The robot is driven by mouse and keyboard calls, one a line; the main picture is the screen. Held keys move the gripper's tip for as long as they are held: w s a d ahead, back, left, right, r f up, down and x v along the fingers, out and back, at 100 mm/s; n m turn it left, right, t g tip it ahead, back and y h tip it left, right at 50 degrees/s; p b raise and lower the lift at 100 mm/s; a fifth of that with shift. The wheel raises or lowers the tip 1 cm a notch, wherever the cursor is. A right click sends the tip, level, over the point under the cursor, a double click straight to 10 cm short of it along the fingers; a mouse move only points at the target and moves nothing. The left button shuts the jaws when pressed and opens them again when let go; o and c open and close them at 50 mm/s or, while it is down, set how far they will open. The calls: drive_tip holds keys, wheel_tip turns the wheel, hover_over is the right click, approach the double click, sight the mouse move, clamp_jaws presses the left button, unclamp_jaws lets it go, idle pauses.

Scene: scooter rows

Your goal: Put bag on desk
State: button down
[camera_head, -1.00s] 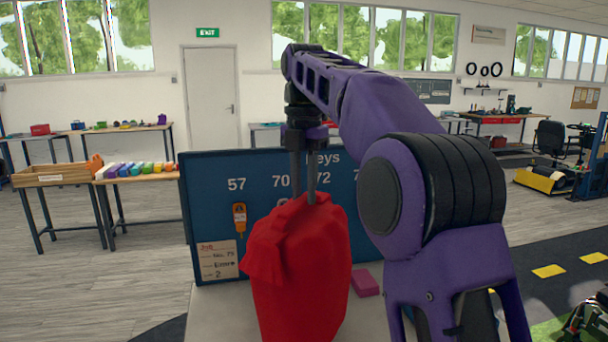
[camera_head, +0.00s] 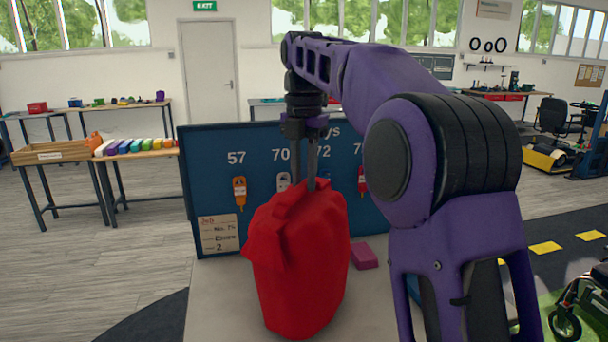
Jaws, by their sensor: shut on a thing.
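The red bag (camera_head: 297,265) is in the middle of the head view, upright over the pale desk top (camera_head: 215,305). My gripper (camera_head: 312,184) points down from above, and its two fingers are shut on the gathered top of the bag. The bag's lower end shows against the desk top; I cannot tell whether it touches. The bag hides part of the desk and the lower part of the key board behind it.
A blue key board (camera_head: 208,170) with numbered hanging keys stands at the back of the desk. A small magenta block (camera_head: 363,256) lies on the desk right of the bag. Bare desk shows at the front left. A wheeled machine (camera_head: 572,305) is at the far right.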

drive_tip(key=shift+f, duration=0.4)
drive_tip(key=c, duration=0.6)
unclamp_jaws()
